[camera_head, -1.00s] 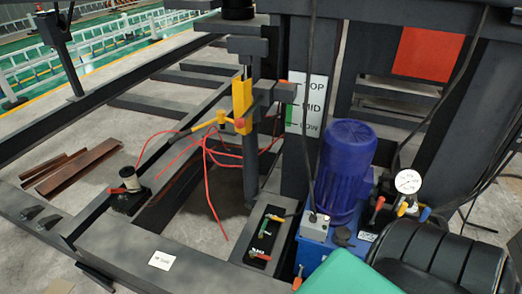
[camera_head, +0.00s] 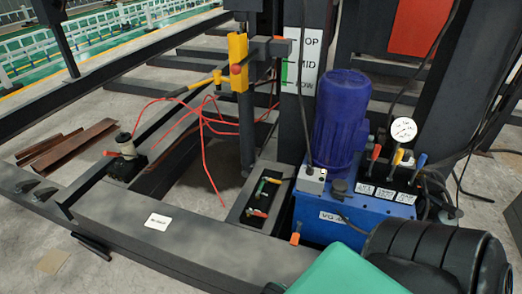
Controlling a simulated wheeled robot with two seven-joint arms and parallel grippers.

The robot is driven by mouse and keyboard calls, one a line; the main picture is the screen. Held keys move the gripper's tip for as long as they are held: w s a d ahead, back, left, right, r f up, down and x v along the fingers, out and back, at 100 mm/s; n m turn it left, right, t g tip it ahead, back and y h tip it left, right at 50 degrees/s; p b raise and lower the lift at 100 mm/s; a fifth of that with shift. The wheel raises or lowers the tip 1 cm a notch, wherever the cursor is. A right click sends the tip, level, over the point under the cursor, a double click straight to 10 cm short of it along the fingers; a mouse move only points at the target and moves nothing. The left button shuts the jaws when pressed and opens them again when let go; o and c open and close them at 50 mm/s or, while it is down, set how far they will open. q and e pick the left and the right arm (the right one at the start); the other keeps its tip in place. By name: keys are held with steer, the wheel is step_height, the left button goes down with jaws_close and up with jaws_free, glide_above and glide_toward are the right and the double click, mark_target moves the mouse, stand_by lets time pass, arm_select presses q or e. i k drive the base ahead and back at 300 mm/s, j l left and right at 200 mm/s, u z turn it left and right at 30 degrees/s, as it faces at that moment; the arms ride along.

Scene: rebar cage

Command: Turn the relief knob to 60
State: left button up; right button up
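No knob in the camera_head view is legibly marked as the relief knob. A small black knob or cap (camera_head: 338,187) sits on top of the blue power unit (camera_head: 350,225), in front of the blue motor (camera_head: 341,115). An orange-handled part (camera_head: 295,238) is at the unit's lower left corner. A round white pressure gauge (camera_head: 403,129) stands at the unit's right rear; its reading is too small to tell. Neither gripper shows. A dark arm section of mine (camera_head: 435,255) fills the lower right.
Red, yellow and blue levers (camera_head: 397,157) stand in a row above white labels. A green object (camera_head: 345,270) covers the bottom middle. Black hoses run at the right. Steel beams (camera_head: 180,235) span the left.

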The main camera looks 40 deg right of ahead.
mark_target(407, 156)
steer(key=z, duration=2.15)
